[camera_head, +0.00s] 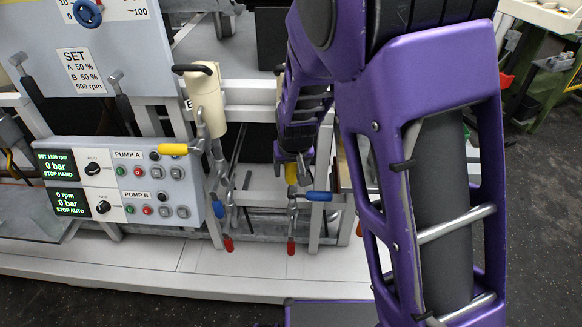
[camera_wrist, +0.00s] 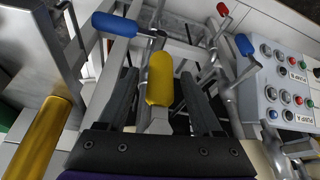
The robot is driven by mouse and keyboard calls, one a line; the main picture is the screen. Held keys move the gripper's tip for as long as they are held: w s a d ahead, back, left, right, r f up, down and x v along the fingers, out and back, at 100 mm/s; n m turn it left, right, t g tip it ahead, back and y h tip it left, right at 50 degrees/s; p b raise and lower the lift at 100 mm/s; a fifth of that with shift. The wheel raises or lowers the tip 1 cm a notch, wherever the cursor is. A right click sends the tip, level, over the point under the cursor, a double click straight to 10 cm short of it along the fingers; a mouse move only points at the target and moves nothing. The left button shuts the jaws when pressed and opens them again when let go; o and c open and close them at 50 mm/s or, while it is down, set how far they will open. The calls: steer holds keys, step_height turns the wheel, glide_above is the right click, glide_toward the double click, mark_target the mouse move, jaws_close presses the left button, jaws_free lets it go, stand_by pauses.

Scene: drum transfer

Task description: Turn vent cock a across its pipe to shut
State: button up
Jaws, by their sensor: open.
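A yellow cock handle (camera_wrist: 160,80) stands between the two dark fingers of my gripper (camera_wrist: 158,98) in the wrist view. The fingers are apart, one on each side of it, and I cannot see either touching it. I read no label on this cock, so I cannot confirm that it is vent cock a. In the head view this yellow handle (camera_head: 291,173) shows just below my gripper (camera_head: 298,158), pointing roughly along the upright pipework. Its pivot and pipe are partly hidden by my gripper. Another yellow handle (camera_head: 172,149) points sideways at the left.
Blue handles (camera_head: 318,196) (camera_head: 218,208) and red handles (camera_head: 291,247) (camera_head: 229,243) sit close below on the pipework. In the wrist view one blue handle (camera_wrist: 115,24) is near the fingers. The pump control panel (camera_head: 113,188) stands left. A thick yellow bar (camera_wrist: 45,135) is at lower left.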

jaws_close()
stand_by(1.4)
